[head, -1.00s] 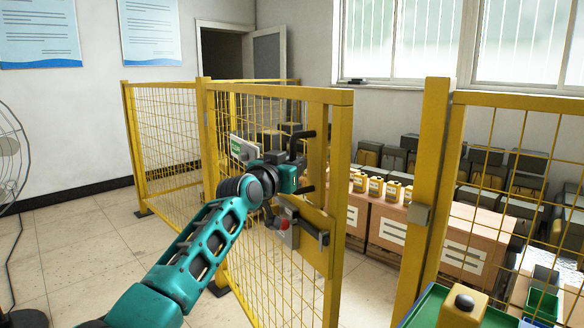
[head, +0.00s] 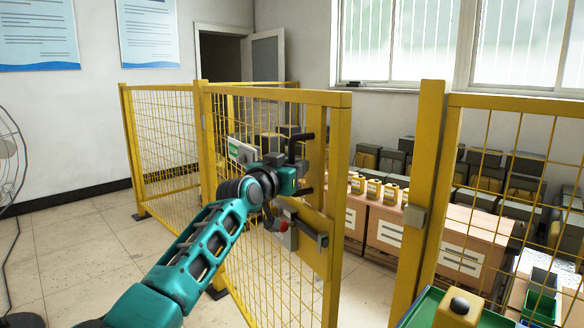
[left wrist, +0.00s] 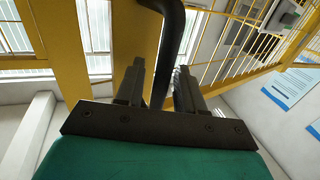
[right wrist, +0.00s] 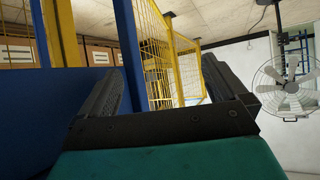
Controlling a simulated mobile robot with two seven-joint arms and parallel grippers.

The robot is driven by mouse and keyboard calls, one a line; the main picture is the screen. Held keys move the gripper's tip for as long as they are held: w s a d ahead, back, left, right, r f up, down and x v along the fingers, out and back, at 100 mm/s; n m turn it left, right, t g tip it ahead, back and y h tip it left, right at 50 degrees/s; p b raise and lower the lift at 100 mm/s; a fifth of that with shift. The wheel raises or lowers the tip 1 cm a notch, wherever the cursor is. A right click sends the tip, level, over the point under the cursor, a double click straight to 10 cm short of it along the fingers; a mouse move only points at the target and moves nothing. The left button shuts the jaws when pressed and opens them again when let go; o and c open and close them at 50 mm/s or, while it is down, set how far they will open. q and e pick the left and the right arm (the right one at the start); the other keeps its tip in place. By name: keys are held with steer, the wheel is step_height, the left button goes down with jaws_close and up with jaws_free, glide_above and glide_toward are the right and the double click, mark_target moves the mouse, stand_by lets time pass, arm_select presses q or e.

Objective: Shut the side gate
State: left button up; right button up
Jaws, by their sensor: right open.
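The yellow mesh side gate (head: 338,180) stands open in the head view, swung away from the yellow post (head: 425,190), with a clear gap between them. A black, bent handle (head: 308,138) sticks out from its free side. My left gripper (head: 298,172) is at this handle. In the left wrist view the dark handle bar (left wrist: 172,40) passes between the two fingers (left wrist: 160,88), which look closed around it. A grey latch box with a red knob (head: 288,232) sits lower on the gate. My right gripper (right wrist: 165,90) is open and empty in its own wrist view, outside the head view.
A green tray with a yellow container (head: 457,308) is at the lower right, near the post. Cardboard boxes (head: 385,222) and several yellow bottles stand behind the fence. A fan (head: 8,150) is at the left edge.

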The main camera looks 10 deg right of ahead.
arm_select(q)
steer(key=shift+s+a, duration=0.1)
steer(key=p+v, duration=0.1)
steer(key=v, duration=1.1)
steer(key=shift+s+a+p, duration=0.25)
steer(key=shift+p, duration=0.1)
